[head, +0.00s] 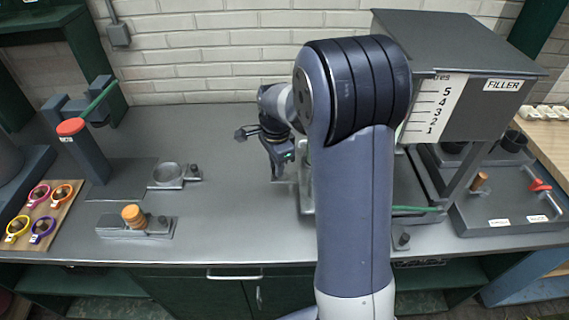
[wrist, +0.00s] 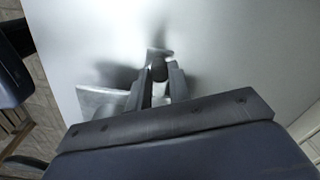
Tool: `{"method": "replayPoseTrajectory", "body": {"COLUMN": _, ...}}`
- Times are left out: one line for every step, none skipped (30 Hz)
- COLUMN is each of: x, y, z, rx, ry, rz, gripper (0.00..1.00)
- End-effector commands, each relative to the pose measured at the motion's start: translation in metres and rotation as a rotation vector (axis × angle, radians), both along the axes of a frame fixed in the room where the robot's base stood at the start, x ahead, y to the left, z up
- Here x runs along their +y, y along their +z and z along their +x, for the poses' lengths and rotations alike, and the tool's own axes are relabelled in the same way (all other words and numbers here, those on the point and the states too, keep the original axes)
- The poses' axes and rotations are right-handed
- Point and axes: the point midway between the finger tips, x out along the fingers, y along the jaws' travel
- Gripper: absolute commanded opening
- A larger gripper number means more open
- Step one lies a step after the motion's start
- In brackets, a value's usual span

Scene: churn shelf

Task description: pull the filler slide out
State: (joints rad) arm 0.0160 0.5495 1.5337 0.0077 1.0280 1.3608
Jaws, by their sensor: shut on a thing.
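The filler (head: 480,105) is a dark grey box marked FILLER, with a white litre scale, at the right of the bench in the head view. My arm stands in front of its left side. My gripper (head: 277,172) points down at the left of the filler. In the wrist view, my gripper (wrist: 160,82) is shut on a small dark knob (wrist: 159,70). The knob seems to belong to the filler slide, whose pale metal plate (wrist: 100,102) shows beside the fingers. In the head view, a pale metal edge (head: 304,190) shows by my arm; the rest is hidden.
A red-topped post (head: 70,127), a ring holder (head: 167,174) and an orange-capped block (head: 133,216) stand on the left. A board (head: 47,215) holds several coloured rings. A tray with a red tap (head: 538,186) is at right.

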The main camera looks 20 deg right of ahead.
Motion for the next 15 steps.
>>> {"method": "replayPoseTrajectory", "body": {"x": 0.0000, "y": 0.0006, "z": 0.0008, "rx": -0.003, "ry": 0.000, "rz": 0.000, "gripper": 0.00}}
{"method": "replayPoseTrajectory", "body": {"x": 0.0000, "y": 0.0006, "z": 0.0008, "rx": -0.003, "ry": 0.000, "rz": 0.000, "gripper": 0.00}}
{"method": "replayPoseTrajectory", "body": {"x": -0.0001, "y": 0.0006, "z": 0.0008, "rx": -0.003, "ry": 0.000, "rz": 0.000, "gripper": 0.00}}
{"method": "replayPoseTrajectory", "body": {"x": -0.0003, "y": 0.0006, "z": 0.0007, "rx": -0.003, "ry": 0.000, "rz": 0.000, "gripper": 0.00}}
{"method": "replayPoseTrajectory", "body": {"x": -0.0003, "y": 0.0006, "z": 0.0007, "rx": -0.003, "ry": 0.000, "rz": 0.000, "gripper": 0.00}}
{"method": "replayPoseTrajectory", "body": {"x": -0.0004, "y": 0.0006, "z": 0.0008, "rx": -0.003, "ry": 0.000, "rz": 0.000, "gripper": 0.00}}
{"method": "replayPoseTrajectory", "body": {"x": -0.0004, "y": 0.0006, "z": 0.0008, "rx": -0.003, "ry": 0.000, "rz": 0.000, "gripper": 0.00}}
{"method": "replayPoseTrajectory", "body": {"x": -0.0004, "y": 0.0006, "z": 0.0007, "rx": -0.002, "ry": 0.000, "rz": -0.001, "gripper": 0.21}}
{"method": "replayPoseTrajectory", "body": {"x": -0.0005, "y": 0.0006, "z": 0.0006, "rx": -0.002, "ry": 0.000, "rz": -0.001, "gripper": 0.24}}
{"method": "replayPoseTrajectory", "body": {"x": -0.0005, "y": 0.0006, "z": 0.0006, "rx": -0.002, "ry": 0.000, "rz": -0.001, "gripper": 0.27}}
{"method": "replayPoseTrajectory", "body": {"x": -0.0005, "y": 0.0005, "z": 0.0005, "rx": -0.002, "ry": 0.000, "rz": -0.001, "gripper": 0.29}}
{"method": "replayPoseTrajectory", "body": {"x": -0.0004, "y": 0.0005, "z": 0.0004, "rx": -0.002, "ry": 0.000, "rz": -0.001, "gripper": 0.32}}
{"method": "replayPoseTrajectory", "body": {"x": -0.0005, "y": 0.0004, "z": 0.0004, "rx": -0.001, "ry": 0.000, "rz": -0.001, "gripper": 0.35}}
{"method": "replayPoseTrajectory", "body": {"x": -0.0005, "y": 0.0004, "z": 0.0003, "rx": -0.001, "ry": 0.000, "rz": -0.001, "gripper": 0.37}}
{"method": "replayPoseTrajectory", "body": {"x": -0.0005, "y": 0.0003, "z": 0.0003, "rx": -0.001, "ry": 0.000, "rz": -0.001, "gripper": 0.41}}
